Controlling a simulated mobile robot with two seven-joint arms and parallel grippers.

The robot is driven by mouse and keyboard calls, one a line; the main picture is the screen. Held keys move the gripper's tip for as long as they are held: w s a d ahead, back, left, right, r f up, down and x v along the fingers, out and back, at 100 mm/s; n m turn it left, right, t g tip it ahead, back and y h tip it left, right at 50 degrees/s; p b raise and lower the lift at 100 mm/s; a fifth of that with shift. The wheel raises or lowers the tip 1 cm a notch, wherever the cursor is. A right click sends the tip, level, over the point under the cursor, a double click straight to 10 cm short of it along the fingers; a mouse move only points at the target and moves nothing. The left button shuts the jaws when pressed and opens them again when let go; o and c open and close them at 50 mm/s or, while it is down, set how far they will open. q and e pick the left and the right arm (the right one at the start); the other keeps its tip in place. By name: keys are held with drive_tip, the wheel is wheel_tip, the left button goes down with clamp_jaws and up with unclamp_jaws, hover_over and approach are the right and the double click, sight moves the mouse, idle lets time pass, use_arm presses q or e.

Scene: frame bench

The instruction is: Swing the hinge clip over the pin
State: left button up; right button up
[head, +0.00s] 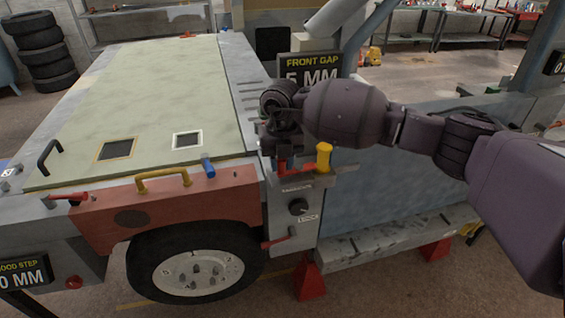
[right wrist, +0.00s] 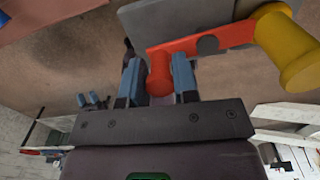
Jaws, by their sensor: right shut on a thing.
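My right gripper (head: 284,147) points down at the front right corner of the bench frame. In the right wrist view its two blue-grey fingers (right wrist: 158,82) are shut on the round red knob end of a red bar (right wrist: 222,38), which looks like the hinge clip. The bar runs right past a grey round pivot to a thick yellow cylinder (right wrist: 287,45). In the head view the red piece (head: 282,166) shows below the gripper, and the yellow cylinder (head: 323,157) stands just right of it. I cannot make out which part is the pin. My left gripper is not in view.
A pale green panel (head: 120,90) with a blue peg (head: 208,167) at its front edge lies left. A red front panel with a yellow handle (head: 163,180) sits above a wheel (head: 195,270). A "FRONT GAP" display (head: 313,68) stands behind the gripper.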

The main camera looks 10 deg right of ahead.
drive_tip(key=shift+w+r+m, duration=0.1)
drive_tip(key=shift+w+m, duration=0.05)
drive_tip(key=shift+m, duration=0.15)
drive_tip(key=o, duration=0.9)
